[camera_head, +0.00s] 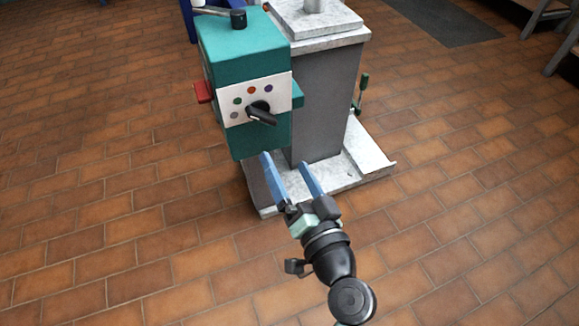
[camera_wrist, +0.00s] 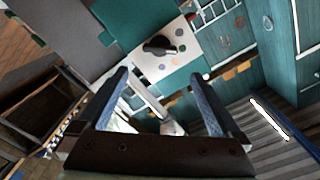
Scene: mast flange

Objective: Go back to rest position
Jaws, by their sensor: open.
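My gripper (camera_head: 287,160) is open, with its two blue fingers apart and nothing between them. In the head view it is in front of and below the teal box (camera_head: 246,48) on the grey pedestal. The box has a white panel (camera_head: 232,103) with coloured dots and a black knob (camera_head: 261,112). In the wrist view the gripper's fingertips (camera_wrist: 161,80) show at the lower middle, and the black knob (camera_wrist: 159,46) lies above them in the picture. The fingers appear apart from the knob.
The grey pedestal (camera_head: 326,100) stands on a pale base plate (camera_head: 366,148) with a raised edge. A red part (camera_head: 202,91) sticks out at the box's left, and a green handle (camera_head: 362,93) is at the right. Tiled floor is clear on both sides. A dark mat (camera_head: 440,20) lies behind.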

